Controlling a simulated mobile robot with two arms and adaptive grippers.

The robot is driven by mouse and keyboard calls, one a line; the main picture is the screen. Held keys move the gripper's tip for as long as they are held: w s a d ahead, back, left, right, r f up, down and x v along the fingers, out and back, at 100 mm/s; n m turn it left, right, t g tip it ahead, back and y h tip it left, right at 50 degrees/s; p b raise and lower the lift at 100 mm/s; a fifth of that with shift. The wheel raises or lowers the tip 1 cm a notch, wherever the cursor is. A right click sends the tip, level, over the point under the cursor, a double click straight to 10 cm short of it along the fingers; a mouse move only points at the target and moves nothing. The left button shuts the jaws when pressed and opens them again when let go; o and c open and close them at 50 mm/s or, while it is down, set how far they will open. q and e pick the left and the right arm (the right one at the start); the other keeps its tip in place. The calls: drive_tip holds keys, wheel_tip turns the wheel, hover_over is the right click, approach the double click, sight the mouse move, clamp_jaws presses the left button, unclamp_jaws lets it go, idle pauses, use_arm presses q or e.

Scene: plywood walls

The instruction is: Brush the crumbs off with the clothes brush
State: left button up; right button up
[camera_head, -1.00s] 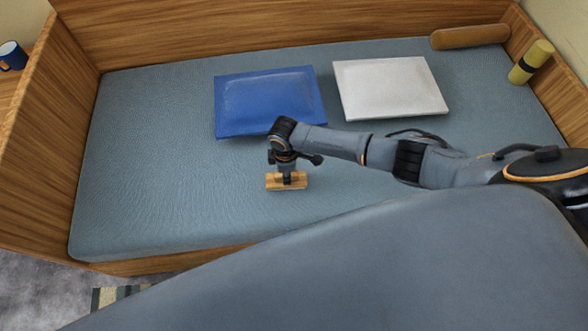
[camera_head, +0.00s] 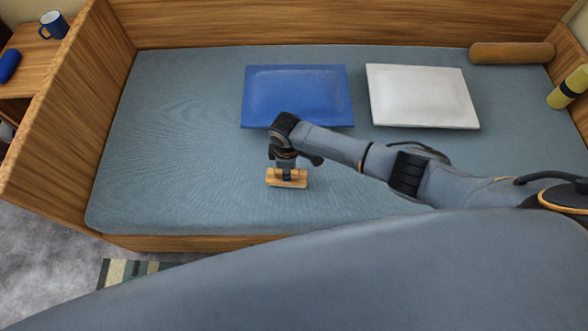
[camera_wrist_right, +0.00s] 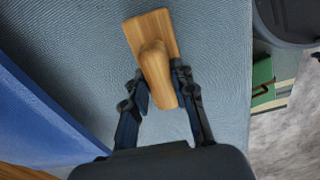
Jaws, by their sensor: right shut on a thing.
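The clothes brush (camera_head: 296,182) is a wooden block with a raised handle. My right gripper (camera_head: 286,172) is shut on its handle and holds it over the front middle of the blue-grey mattress (camera_head: 180,150), at or just above the surface. In the right wrist view the brush (camera_wrist_right: 136,32) shows its wooden back, with my right gripper's fingers (camera_wrist_right: 158,85) on both sides of the handle. The bristles are hidden underneath. I cannot make out any crumbs on the mattress. My left gripper is not in view.
A blue cushion (camera_head: 297,95) and a white cushion (camera_head: 422,95) lie behind the brush. A brown bolster (camera_head: 510,53) and a yellow-green cylinder (camera_head: 568,88) are at the right. Wooden panels (camera_head: 75,110) border the bed. A blue mug (camera_head: 53,25) stands on a side shelf. The mattress's left part is clear.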

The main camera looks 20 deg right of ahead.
drive_tip(key=shift+w+a, duration=0.2)
drive_tip(key=shift+a, duration=0.6)
wheel_tip(320, 180, up, 5)
drive_tip(key=p, duration=0.5)
drive_tip(key=shift+r, duration=0.15)
drive_tip(key=shift+r+p, duration=0.45)
drive_tip(key=shift+p, duration=0.2)
drive_tip(key=shift+f, duration=0.1)
wheel_tip(320, 180, up, 3)
drive_tip(key=p, duration=0.3)
